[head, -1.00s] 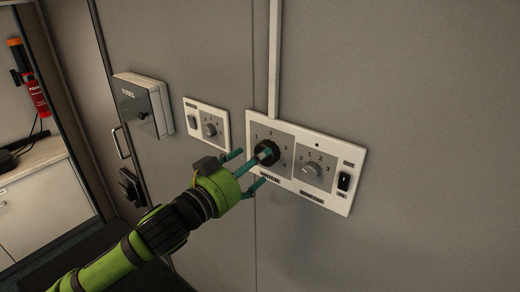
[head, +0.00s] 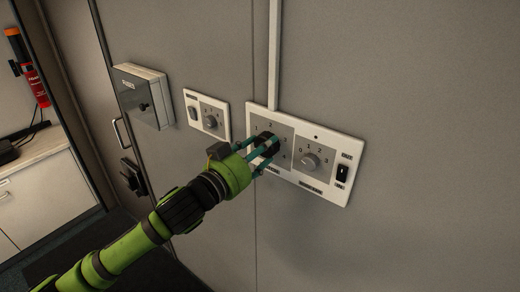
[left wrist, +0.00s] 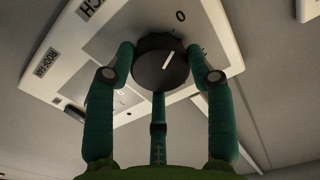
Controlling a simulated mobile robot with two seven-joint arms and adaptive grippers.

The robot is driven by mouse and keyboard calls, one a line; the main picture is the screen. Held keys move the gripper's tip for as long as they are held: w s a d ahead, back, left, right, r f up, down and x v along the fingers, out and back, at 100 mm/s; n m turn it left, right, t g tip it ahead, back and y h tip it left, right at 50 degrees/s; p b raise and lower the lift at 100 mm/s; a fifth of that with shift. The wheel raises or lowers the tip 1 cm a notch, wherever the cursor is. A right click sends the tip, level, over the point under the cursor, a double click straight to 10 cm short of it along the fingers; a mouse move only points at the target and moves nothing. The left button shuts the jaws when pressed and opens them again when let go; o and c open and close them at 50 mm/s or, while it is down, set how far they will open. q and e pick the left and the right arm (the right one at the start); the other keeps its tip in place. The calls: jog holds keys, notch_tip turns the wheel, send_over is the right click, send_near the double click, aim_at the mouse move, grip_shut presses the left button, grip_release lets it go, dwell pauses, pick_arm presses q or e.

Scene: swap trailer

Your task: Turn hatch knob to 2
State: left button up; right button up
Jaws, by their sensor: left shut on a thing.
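The black hatch knob (head: 266,138) sits on the left half of a white wall panel (head: 322,189), with printed numbers around it. My left gripper (head: 262,152) has its teal fingers around this knob, shut on it, and they partly hide it in the head view. In the left wrist view the knob (left wrist: 158,62) shows a white pointer line, with a 0 printed near its upper right. Which number the pointer meets cannot be told. My right gripper is not in view.
A grey knob (head: 307,160) and a black switch (head: 342,174) are on the same panel, to the right. A smaller switch plate (head: 208,115) and a fuse box (head: 144,95) are to the left.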

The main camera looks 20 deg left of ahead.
pick_arm(q)
jog(key=shift+m, duration=0.3)
jog(key=m, duration=2.2)
jog(key=shift+r+m, duration=0.1)
jog(key=shift+m, duration=0.3)
jog(key=o, duration=1.2)
jog(key=shift+w, duration=0.1)
